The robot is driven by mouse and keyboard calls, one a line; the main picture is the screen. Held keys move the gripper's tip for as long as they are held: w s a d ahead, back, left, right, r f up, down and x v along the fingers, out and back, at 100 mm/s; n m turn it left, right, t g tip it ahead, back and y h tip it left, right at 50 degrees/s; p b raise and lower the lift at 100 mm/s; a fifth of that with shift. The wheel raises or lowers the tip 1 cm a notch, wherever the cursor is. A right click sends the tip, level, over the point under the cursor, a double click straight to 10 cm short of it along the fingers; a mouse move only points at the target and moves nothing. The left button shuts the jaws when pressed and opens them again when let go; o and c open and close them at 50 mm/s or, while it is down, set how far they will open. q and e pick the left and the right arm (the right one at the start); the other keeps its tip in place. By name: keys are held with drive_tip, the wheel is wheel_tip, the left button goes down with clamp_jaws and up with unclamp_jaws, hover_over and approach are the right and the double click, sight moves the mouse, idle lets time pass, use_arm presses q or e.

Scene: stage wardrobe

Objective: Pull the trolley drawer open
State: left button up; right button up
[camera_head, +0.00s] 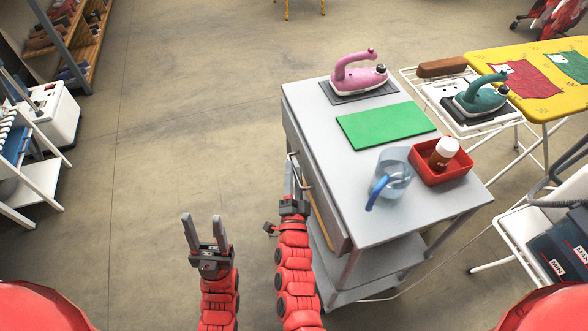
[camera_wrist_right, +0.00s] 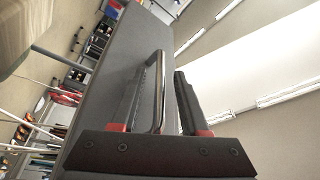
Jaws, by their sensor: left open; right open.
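The grey trolley (camera_head: 375,185) stands right of centre in the head view. Its drawer front (camera_head: 325,195) is on the side towards my grippers, with a metal bar handle (camera_head: 292,157) near the far end. My right gripper (camera_head: 293,180) is at this handle, with its jaws open. In the right wrist view the handle (camera_wrist_right: 159,90) stands between the fingers, in front of the grey drawer front (camera_wrist_right: 105,95). I cannot tell whether a finger touches it. My left gripper (camera_head: 206,230) is open and empty over the floor, left of the trolley.
On the trolley top are a pink iron (camera_head: 358,75), a green mat (camera_head: 385,125), a clear jug (camera_head: 393,175) and a red tray (camera_head: 441,168) with a bottle (camera_head: 443,152). A yellow ironing board (camera_head: 535,75) stands to the right. The floor (camera_head: 180,140) left of the trolley is clear.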

drive_tip(key=shift+w+r, duration=0.1)
drive_tip(key=shift+w, duration=0.5)
clamp_jaws()
idle(1.1)
